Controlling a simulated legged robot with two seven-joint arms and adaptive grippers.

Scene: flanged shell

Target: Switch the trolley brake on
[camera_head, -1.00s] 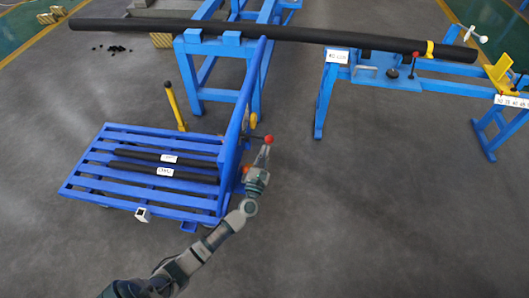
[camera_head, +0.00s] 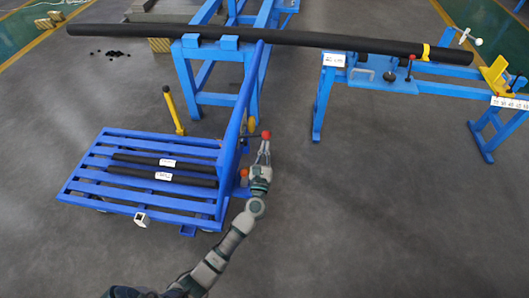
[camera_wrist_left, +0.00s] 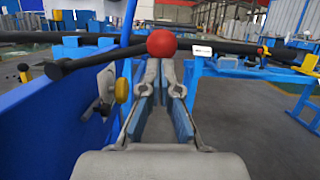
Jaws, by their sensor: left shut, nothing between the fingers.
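The blue slatted trolley (camera_head: 80,186) stands at the left of the head view, with its upright blue end panel (camera_head: 236,120) on its right side. A dark lever with a red ball knob (camera_head: 266,135) sticks out to the right of this panel. In the left wrist view the red knob (camera_wrist_left: 161,43) is just beyond the fingertips, and its dark rod (camera_wrist_left: 95,60) runs left to the panel. My left gripper (camera_head: 263,149) is shut and empty, pointing at the knob; I cannot tell whether it touches. My right gripper is not in view.
Two labelled black bars (camera_head: 165,161) lie on the trolley. A long black pipe (camera_head: 300,38) rests across blue stands at the back. The floor (camera_head: 380,220) to the right is clear.

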